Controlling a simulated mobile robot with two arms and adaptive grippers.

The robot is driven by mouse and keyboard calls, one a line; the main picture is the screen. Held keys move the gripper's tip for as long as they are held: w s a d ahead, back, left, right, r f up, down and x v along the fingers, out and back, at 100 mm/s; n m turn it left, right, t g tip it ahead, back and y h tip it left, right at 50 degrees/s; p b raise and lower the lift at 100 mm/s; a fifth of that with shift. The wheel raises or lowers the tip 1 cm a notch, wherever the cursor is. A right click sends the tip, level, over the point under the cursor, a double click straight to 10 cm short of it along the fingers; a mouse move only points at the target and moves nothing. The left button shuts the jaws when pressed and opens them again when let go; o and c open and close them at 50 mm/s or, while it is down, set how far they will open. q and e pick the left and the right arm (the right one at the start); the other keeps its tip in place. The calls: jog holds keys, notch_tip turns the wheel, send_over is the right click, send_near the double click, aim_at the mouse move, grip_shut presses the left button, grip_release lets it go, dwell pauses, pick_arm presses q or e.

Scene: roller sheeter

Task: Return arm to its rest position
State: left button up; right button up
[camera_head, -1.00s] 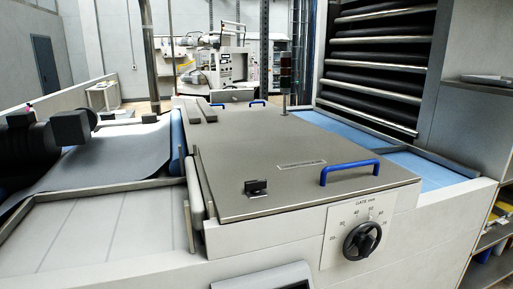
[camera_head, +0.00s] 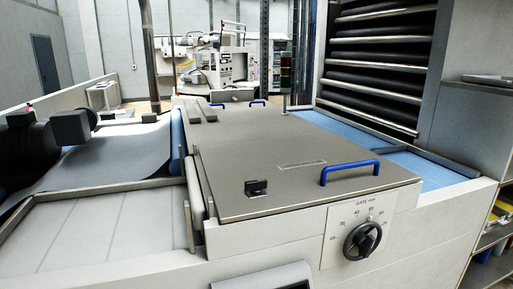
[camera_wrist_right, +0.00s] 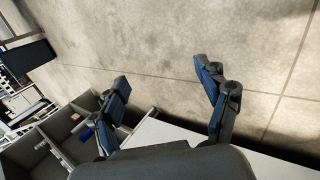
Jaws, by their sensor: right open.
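My right gripper (camera_wrist_right: 162,82) shows in the right wrist view. Its two blue-padded fingers are spread apart with nothing between them. Beyond them is a bare concrete floor (camera_wrist_right: 150,45). Neither gripper shows in the head view. The sheeter's gate dial (camera_head: 361,241), a black knob on a white scale plate, is on the front face. Nothing touches it in the head view. The flat metal cover (camera_head: 290,165) with its blue handle (camera_head: 350,172) lies shut above the dial.
A pale sheet (camera_head: 110,155) and a dark roller unit (camera_head: 25,150) are on the left. A blue belt (camera_head: 425,172) is on the right, beside a shelf unit (camera_head: 490,85). In the wrist view, a pale machine edge (camera_wrist_right: 180,140) and grey compartments (camera_wrist_right: 60,135) lie close below the fingers.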

jog(key=s+a+f+y, duration=0.1)
jog(key=a+f, duration=0.3)
jog(key=a, duration=1)
jog(key=s+a+f+m+y, duration=0.1)
jog(key=a+f+y, duration=0.2)
jog(key=a, duration=1.2)
jog(key=s+a+f+m+y, duration=0.1)
jog(key=a+f, duration=0.4)
jog(key=a, duration=0.9)
jog(key=shift+s+a+f+g+y, duration=0.2)
jog(key=shift+s+f+g+y, duration=0.15)
jog(key=shift+s+y, duration=0.15)
jog(key=shift+c, duration=0.3)
